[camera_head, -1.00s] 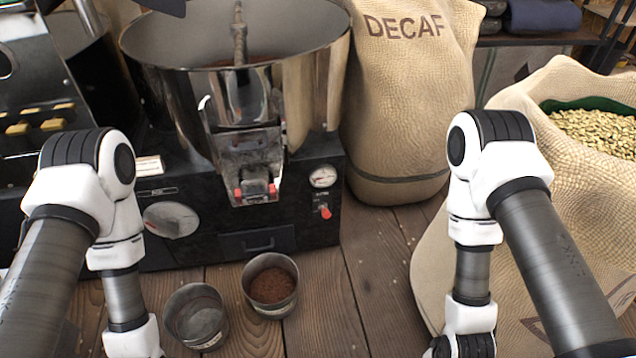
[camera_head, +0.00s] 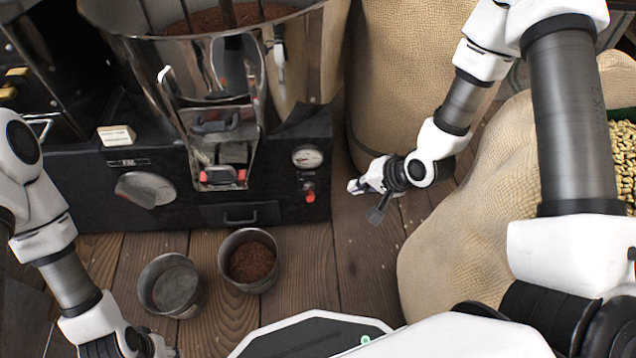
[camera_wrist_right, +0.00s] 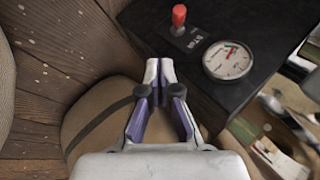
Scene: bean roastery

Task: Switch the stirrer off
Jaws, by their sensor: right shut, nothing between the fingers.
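The stirrer switch is a small lever with a red tip (camera_head: 310,196) on the black front of the roaster's base, below a round gauge. In the head view its red tip hangs at the lower end of its metal mount. It also shows in the right wrist view as a red-tipped lever (camera_wrist_right: 179,16). My right gripper (camera_head: 355,186) is shut and empty, to the right of the switch and apart from it. In the right wrist view its fingertips (camera_wrist_right: 160,68) meet below and left of the switch. My left gripper (camera_head: 150,345) is at the bottom left edge, its fingers unclear.
The gauge (camera_head: 308,157) sits just above the switch. The steel pan (camera_head: 178,60) tops the base. Two metal cups stand in front, one empty (camera_head: 172,286) and one with brown grounds (camera_head: 250,262). Burlap sacks (camera_head: 395,85) (camera_head: 470,245) stand behind and right of my right gripper.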

